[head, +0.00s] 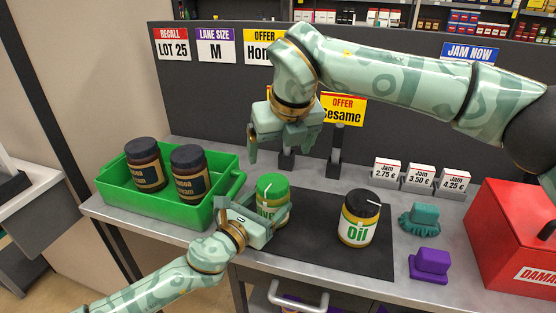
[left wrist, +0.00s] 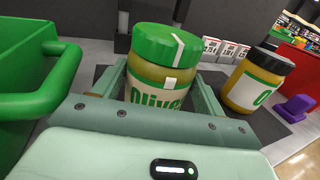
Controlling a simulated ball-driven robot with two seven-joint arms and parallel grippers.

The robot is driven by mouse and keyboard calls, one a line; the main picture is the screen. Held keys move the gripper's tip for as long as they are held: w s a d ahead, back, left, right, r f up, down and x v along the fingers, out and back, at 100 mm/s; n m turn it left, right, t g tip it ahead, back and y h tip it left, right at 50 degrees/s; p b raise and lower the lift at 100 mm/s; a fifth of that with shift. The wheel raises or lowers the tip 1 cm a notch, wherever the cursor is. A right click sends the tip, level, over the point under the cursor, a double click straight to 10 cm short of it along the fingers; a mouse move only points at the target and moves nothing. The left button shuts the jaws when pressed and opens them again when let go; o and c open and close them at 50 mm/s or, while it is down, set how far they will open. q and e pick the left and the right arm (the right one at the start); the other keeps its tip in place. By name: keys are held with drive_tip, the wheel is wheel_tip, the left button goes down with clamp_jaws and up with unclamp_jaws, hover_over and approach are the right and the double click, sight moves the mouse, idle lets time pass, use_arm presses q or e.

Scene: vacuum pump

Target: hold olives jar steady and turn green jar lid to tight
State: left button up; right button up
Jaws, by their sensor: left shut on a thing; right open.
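The olives jar (left wrist: 158,78) stands upright near the left edge of the dark mat (head: 318,240). Its green lid (left wrist: 165,45) is on top, with white marks on the lid and the jar side that do not line up in the left wrist view. My left gripper (head: 270,217) is shut around the jar's body, below the lid. My right gripper (head: 283,150) is open and empty, above and behind the green-lidded jar in the head view, apart from it.
An oil jar (head: 355,226) with a black lid stands on the mat's right side. A green crate (head: 170,214) with two dark-lidded jars stands left. Price cards (head: 420,180) stand behind.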

idle(0.4)
use_arm(q)
drive_tip(key=o, duration=1.4)
